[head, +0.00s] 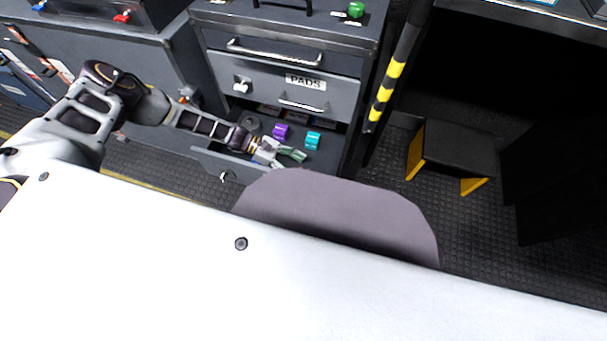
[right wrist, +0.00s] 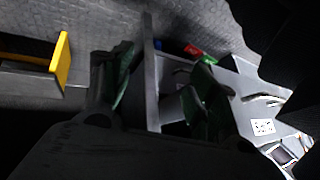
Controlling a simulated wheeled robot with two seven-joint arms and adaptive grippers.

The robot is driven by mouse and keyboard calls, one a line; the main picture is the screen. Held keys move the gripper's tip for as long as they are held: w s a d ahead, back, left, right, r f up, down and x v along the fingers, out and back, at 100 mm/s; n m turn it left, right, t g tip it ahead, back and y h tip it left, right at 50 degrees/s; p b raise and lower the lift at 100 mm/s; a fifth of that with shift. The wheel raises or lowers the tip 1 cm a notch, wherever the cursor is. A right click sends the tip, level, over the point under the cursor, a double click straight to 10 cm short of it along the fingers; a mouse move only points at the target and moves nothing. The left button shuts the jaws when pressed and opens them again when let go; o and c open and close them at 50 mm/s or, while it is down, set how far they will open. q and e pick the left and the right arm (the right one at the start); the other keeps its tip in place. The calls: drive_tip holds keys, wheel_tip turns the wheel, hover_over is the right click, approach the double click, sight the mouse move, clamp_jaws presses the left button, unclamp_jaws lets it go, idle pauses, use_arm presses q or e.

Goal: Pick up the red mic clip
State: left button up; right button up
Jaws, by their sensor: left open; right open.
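A small red piece (right wrist: 192,50), likely the red mic clip, shows in the right wrist view beyond an open drawer's pale wall (right wrist: 151,80). A blue piece (right wrist: 166,45) and a green piece (right wrist: 208,61) are beside it. My right gripper (right wrist: 163,80) is open, its dark green fingers on either side of that wall in the picture; contact cannot be told. In the head view my left gripper (head: 288,155) is open over the low open drawer (head: 229,165). A purple clip (head: 280,131) and a teal clip (head: 312,140) lie there. No red clip shows in this drawer.
Above the drawer is a closed one labelled PADS (head: 325,88). A green object (head: 355,9) stands on the cabinet top, and a red one (head: 122,17) at far left. A yellow-legged stool (head: 455,147) and a striped post (head: 389,85) stand to the right.

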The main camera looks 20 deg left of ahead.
sight(307, 173)
use_arm(q)
drive_tip(key=shift+s+d+f+b, duration=0.2)
drive_tip(key=shift+d+b, duration=0.1)
drive_tip(key=shift+d, duration=0.1)
drive_tip(key=shift+d+f, duration=0.1)
drive_tip(key=shift+d, duration=0.2)
drive_tip(key=shift+s+d+f+b, duration=0.15)
drive_tip(key=shift+d+b, duration=0.2)
drive_tip(key=shift+b+x, duration=0.65)
drive_tip(key=shift+x, duration=0.8)
use_arm(e)
drive_tip(key=shift+w+a+f+t+y, duration=0.1)
drive_tip(key=shift+a+f+t+y, duration=0.05)
drive_tip(key=shift+f, duration=0.7)
drive_tip(key=shift+a+f+t+y, duration=0.15)
drive_tip(key=shift+f, duration=0.65)
use_arm(q)
drive_tip(key=shift+s, duration=0.1)
use_arm(e)
drive_tip(key=shift+w, duration=0.1)
use_arm(q)
drive_tip(key=c, duration=1)
